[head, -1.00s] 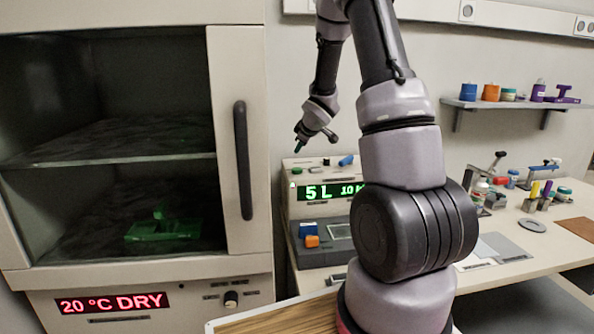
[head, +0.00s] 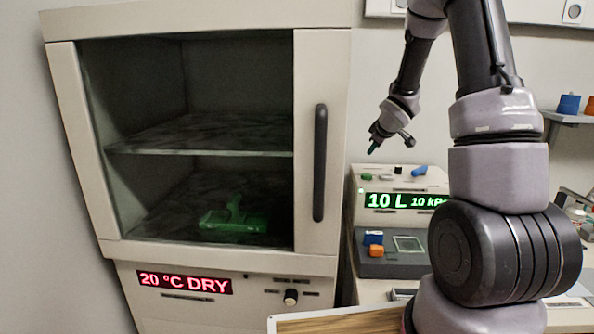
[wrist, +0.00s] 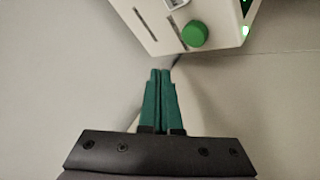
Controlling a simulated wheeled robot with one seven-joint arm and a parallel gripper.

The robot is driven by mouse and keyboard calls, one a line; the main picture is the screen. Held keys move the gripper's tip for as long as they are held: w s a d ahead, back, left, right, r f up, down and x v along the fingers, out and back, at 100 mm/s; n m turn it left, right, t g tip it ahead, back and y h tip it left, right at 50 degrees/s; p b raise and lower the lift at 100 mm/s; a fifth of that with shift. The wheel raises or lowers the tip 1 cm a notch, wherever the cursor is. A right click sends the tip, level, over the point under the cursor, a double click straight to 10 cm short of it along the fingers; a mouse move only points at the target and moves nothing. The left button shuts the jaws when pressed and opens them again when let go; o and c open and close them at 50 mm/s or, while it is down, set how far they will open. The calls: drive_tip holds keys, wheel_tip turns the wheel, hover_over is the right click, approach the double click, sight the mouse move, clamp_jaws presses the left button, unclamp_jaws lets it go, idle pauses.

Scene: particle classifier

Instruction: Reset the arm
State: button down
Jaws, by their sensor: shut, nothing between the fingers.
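My gripper (head: 374,148) hangs at the end of my raised arm in the head view, above and a little left of the classifier box with the green display (head: 405,201). In the wrist view my gripper (wrist: 161,73) shows its two green fingers pressed together, with nothing between them. A corner of a white box with a green round button (wrist: 194,34) lies beyond the fingertips there, apart from them.
A drying cabinet (head: 325,75) with a shut glass door and dark handle stands at left, a green object (head: 235,220) inside it. Blue and orange blocks (head: 374,243) sit on the grey platform before the display. A wall shelf (head: 570,119) is at right.

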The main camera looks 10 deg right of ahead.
drive_tip(key=s+a+r+m+h, duration=0.1)
drive_tip(key=s+r+m, duration=0.6)
drive_tip(key=s+r, duration=0.65)
drive_tip(key=s+a+r+m+y, duration=0.1)
drive_tip(key=s+a+r+m, duration=0.1)
drive_tip(key=s, duration=0.5)
drive_tip(key=s+a+r+m+g+y, duration=0.1)
drive_tip(key=s+a+m, duration=0.1)
drive_tip(key=s+a, duration=0.3)
drive_tip(key=s+a+r+m+g+y, duration=0.1)
drive_tip(key=s+a+r, duration=0.1)
drive_tip(key=s, duration=0.8)
drive_tip(key=shift+s+a+r+m, duration=0.2)
drive_tip(key=shift+a+r+m, duration=0.15)
drive_tip(key=shift+a, duration=0.55)
